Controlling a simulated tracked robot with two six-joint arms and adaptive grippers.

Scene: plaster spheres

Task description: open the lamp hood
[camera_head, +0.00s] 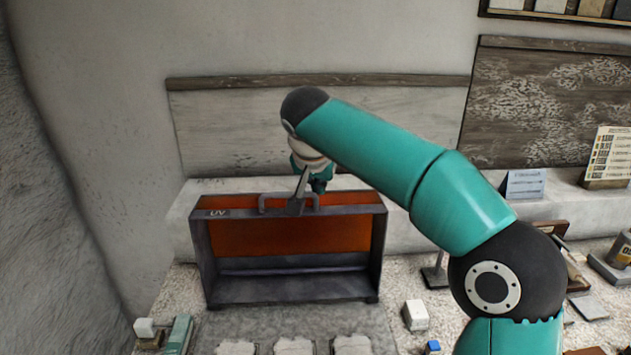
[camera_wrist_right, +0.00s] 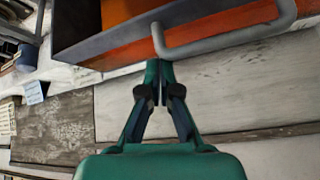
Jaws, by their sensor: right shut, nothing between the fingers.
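The lamp hood (camera_head: 290,237) is a dark grey box with orange panels and a "UV" label, standing on the bench at left centre. Its front side shows an orange panel above a dark hollow; I cannot tell how far the hood is swung up. A grey bar handle (camera_head: 264,203) sits along its top edge and also shows in the wrist view (camera_wrist_right: 228,46). My right gripper (camera_head: 298,205) is at this handle, partly hidden by its own arm. In the wrist view its fingers (camera_wrist_right: 160,68) are together and empty, beside one end of the handle; contact is unclear. My left gripper is not in view.
Several white plaster pieces (camera_head: 293,347) lie in front of the box. A white block (camera_head: 415,315) stands to the right, and a green item (camera_head: 179,334) lies at front left. A ledge and wall boards (camera_head: 320,125) are behind. Small cards and tools crowd the right side.

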